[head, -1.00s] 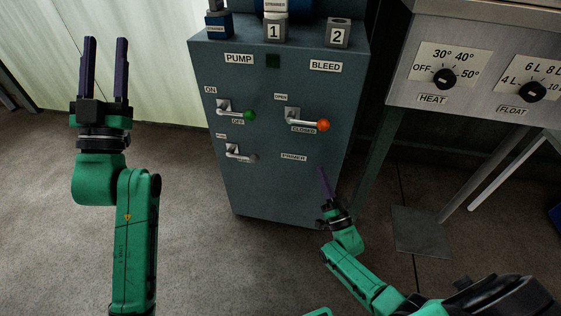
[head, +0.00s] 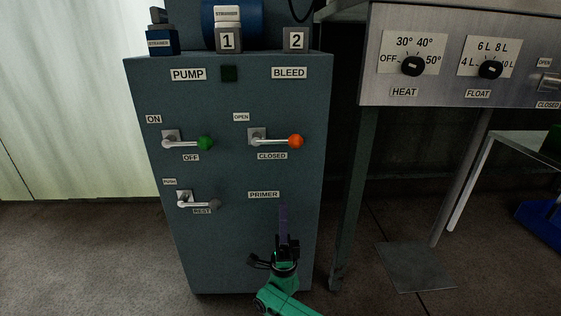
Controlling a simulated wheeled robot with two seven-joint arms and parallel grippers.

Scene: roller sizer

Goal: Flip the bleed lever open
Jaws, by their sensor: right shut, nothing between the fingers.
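The bleed lever (head: 275,141) is a metal handle with an orange knob (head: 296,141) on the right side of the grey-blue cabinet front (head: 240,240). It lies horizontal, its knob pointing right, just above the CLOSED label (head: 272,156). The OPEN label (head: 241,117) is up and left of its pivot. My right gripper (head: 283,208) is in front of the cabinet's lower right, below the bleed lever and apart from it. Its purple fingers point up and look shut, with nothing held. My left gripper is out of view.
The pump lever with a green knob (head: 205,143) is left of the bleed lever. A primer lever (head: 200,203) with a dark knob sits below it. A steel unit with HEAT (head: 413,66) and FLOAT (head: 490,69) dials stands at right. Blocks numbered 1 and 2 sit on the cabinet.

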